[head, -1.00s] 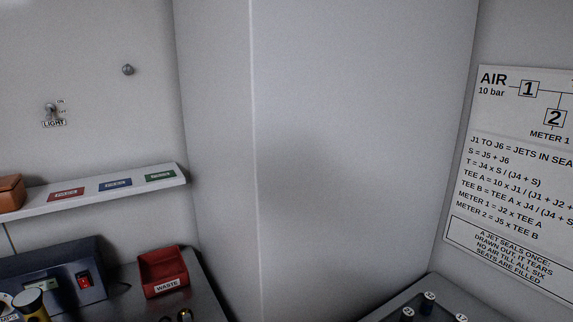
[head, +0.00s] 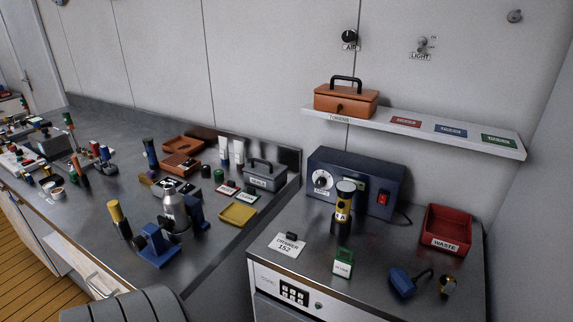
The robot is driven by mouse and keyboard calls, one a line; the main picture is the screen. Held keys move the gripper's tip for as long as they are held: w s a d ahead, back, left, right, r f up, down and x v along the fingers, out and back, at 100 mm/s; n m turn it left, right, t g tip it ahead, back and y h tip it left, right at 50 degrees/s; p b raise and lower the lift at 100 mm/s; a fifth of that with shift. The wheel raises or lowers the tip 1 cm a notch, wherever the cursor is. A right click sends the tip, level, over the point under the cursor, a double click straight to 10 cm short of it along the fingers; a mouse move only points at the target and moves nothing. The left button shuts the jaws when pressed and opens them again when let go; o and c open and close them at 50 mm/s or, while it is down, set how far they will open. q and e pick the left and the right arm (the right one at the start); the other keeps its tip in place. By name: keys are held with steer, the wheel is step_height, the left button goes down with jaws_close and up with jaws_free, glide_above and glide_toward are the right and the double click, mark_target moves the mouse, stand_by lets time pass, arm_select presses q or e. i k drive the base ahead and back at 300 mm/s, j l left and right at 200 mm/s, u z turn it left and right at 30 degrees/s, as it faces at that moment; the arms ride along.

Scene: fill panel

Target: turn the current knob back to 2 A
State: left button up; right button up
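The blue power unit (head: 372,178) stands against the wall on the right-hand bench in the head view. On its front left is a round knob with a white dial (head: 322,181), which appears to be the current knob. The dial's marks and setting are too small to read. A red switch (head: 383,198) is at the right of the same front. Neither of my grippers is in view.
A red waste bin (head: 447,230) stands right of the unit. A white card (head: 287,245), a green-topped lock tag (head: 343,262) and a blue tool (head: 404,282) lie in front. A shelf with an orange box (head: 346,99) hangs above. The left bench holds many tools.

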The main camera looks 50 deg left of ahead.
mark_target(321, 181)
steer(key=u, duration=1.4)
